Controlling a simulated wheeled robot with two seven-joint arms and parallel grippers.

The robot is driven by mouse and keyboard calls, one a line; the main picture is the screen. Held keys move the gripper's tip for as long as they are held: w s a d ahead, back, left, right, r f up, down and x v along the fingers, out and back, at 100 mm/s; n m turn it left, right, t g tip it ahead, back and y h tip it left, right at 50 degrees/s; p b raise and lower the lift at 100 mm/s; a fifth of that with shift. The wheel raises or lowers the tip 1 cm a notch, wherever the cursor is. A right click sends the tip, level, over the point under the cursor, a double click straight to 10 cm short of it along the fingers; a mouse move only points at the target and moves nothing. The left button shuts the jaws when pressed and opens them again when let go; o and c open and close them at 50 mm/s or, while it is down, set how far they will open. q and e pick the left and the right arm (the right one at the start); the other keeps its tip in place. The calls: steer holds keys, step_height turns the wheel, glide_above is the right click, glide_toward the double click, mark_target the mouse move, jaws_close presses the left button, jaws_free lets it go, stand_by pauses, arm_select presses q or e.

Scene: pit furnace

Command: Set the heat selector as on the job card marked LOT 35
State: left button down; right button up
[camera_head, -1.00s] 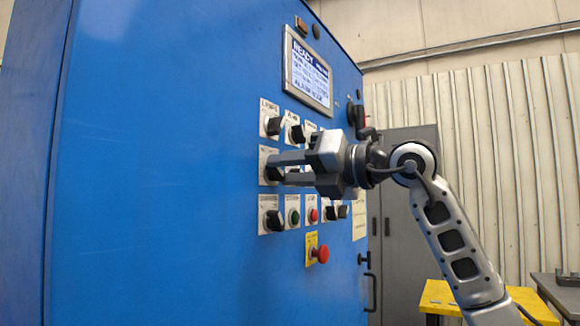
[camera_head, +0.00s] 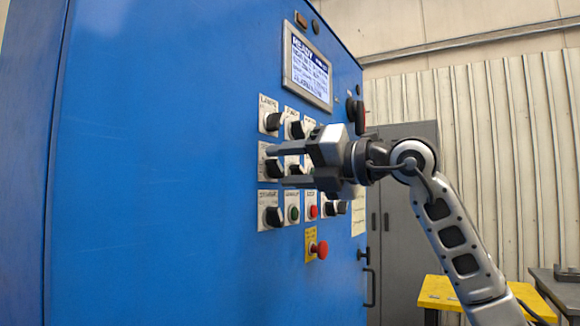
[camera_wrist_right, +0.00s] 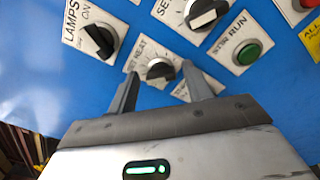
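The heat selector is a black knob on a white plate with a label ending in HEAT; in the wrist view the knob (camera_wrist_right: 160,70) sits between my right fingertips, with gaps on both sides. In the head view it is the left knob of the middle row (camera_head: 271,165), partly covered by my fingers. My right gripper (camera_head: 282,167) is open at the panel; its fingers also show in the wrist view (camera_wrist_right: 160,78). The setting under the knob's pointer is not readable. A pale paper (camera_head: 358,215) is on the panel's right side, its text unreadable. My left gripper is out of view.
The LAMPS knob (camera_wrist_right: 100,40), another knob (camera_wrist_right: 206,13) and the green STIR RUN button (camera_wrist_right: 247,53) are close around. A red mushroom button (camera_head: 320,249) sticks out lower down. The lit screen (camera_head: 308,70) reads READY. A yellow table (camera_head: 440,291) stands at right.

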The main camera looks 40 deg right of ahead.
steer(key=shift+s, duration=0.1)
arm_select(q)
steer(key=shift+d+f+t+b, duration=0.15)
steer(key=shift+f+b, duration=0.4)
steer(key=shift+b, duration=0.85)
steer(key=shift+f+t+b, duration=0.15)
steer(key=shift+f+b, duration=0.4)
steer(key=shift+b, duration=0.85)
arm_select(e)
steer(key=v, duration=1.5)
steer(key=shift+s, duration=0.4)
steer(key=shift+d, duration=0.15)
